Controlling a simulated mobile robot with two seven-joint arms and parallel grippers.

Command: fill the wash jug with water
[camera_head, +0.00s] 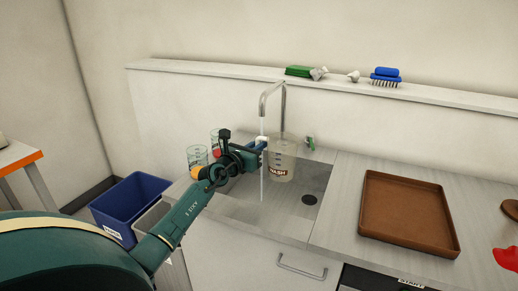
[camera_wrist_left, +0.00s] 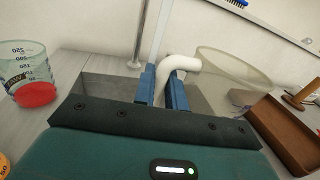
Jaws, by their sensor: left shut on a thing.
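The wash jug (camera_head: 283,163) is a clear container with a "WASH" label. It is upright at the sink (camera_head: 315,180), below and to the right of the tap's (camera_head: 283,100) spout. My left gripper (camera_head: 258,145) is shut on its white handle, which shows between the blue fingers (camera_wrist_left: 165,88) in the left wrist view; the jug's wide rim (camera_wrist_left: 235,65) is to the right. A thin water stream (camera_head: 262,185) falls from the spout past the gripper, seemingly left of the jug's body. I cannot tell whether the jug holds water. My right gripper is not in view.
Two measuring beakers with red and orange contents (camera_head: 197,158) stand left of the sink. A brown tray (camera_head: 408,212) lies on the counter at right. A blue bin (camera_head: 128,205) stands on the floor at left.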

